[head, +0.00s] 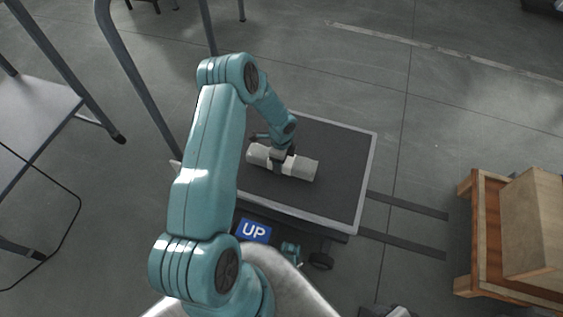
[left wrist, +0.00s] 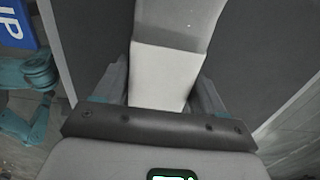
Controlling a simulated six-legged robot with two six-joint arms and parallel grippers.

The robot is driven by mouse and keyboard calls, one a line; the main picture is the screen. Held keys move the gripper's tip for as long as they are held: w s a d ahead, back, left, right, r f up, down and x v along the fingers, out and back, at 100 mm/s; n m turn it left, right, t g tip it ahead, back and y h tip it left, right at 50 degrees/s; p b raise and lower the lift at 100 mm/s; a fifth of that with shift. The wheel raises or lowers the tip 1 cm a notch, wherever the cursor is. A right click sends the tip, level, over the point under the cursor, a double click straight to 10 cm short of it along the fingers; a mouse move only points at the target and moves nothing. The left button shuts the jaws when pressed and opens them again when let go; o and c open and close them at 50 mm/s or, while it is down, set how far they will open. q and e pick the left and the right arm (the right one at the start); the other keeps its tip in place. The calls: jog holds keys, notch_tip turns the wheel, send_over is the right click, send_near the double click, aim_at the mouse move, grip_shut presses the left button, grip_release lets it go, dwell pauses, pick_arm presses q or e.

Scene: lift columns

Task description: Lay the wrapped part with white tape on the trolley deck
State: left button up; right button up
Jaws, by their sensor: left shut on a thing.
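The wrapped part (head: 302,167) is a pale grey roll with a white tape band near its middle. It is over the dark trolley deck (head: 345,150) in the head view; I cannot tell whether it touches the deck. My left gripper (head: 282,160) is shut on it at the taped middle. In the left wrist view the wrapped part (left wrist: 175,20) runs up from between the two fingers of the left gripper (left wrist: 160,88), with the white tape (left wrist: 160,72) between them. The deck (left wrist: 262,50) shows behind it.
The deck has a light rim and a grey tubular handle (head: 135,75) on its left. A wooden stand with a box (head: 535,220) is at right. A grey table (head: 35,120) is at left.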

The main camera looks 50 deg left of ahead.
pick_arm(q)
jog(key=shift+f, duration=0.55)
jog(key=shift+f, duration=0.15)
jog(key=o, duration=1.5)
